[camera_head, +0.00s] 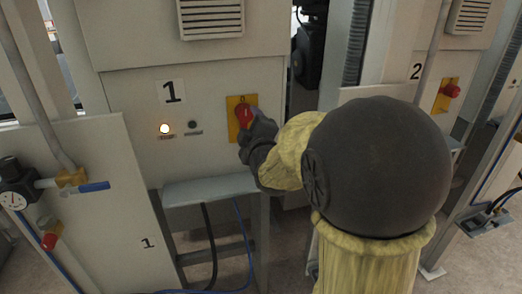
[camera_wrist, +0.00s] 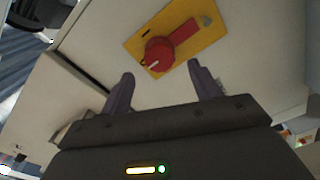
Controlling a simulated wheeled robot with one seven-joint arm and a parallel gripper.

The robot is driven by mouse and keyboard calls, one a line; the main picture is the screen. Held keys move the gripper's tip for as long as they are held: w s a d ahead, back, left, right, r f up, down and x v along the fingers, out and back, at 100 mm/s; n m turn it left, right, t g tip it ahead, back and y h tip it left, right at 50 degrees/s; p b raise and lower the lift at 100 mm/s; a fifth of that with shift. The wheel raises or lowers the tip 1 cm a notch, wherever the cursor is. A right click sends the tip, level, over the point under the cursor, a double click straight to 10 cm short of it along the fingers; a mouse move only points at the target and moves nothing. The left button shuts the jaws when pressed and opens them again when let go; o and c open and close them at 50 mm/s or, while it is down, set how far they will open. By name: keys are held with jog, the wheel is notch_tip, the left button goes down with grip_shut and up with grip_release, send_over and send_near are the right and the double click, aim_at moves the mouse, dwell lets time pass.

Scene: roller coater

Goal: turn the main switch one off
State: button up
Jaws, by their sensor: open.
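Main switch one is a red rotary switch (camera_head: 244,115) on a yellow plate (camera_head: 233,124), on the grey cabinet marked 1. In the wrist view the switch's red knob (camera_wrist: 158,55) has a handle pointing up and right across the yellow plate (camera_wrist: 205,29). My gripper (camera_wrist: 161,82) is open, its two dark fingers pointing at the plate with the knob between their directions, slightly beyond the tips. No contact shows in the wrist view. In the head view my gripper (camera_head: 256,135) is at the plate's lower right, and my wrist hides part of it.
A lit lamp (camera_head: 165,129) and a dark button (camera_head: 192,124) sit left of the switch. A second red switch (camera_head: 451,90) is on cabinet 2 at right. A grey ledge (camera_head: 210,190) juts out below.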

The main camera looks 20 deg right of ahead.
jog(key=s+b, duration=0.1)
jog(key=s, duration=1)
jog(key=shift+s, duration=0.15)
jog(key=shift+f, duration=0.1)
notch_tip(320, 180, down, 15)
jog(key=s+m+g, duration=0.3)
jog(key=m+g, duration=0.3)
jog(key=g, duration=0.2)
jog(key=s+f+m+g, duration=0.7)
jog(key=s+f, duration=0.2)
notch_tip(320, 180, up, 13)
jog(key=p, duration=1.2)
jog(key=shift+s+d+f+p, duration=0.15)
jog(key=shift+s+p, duration=0.15)
jog(key=shift+p, duration=0.05)
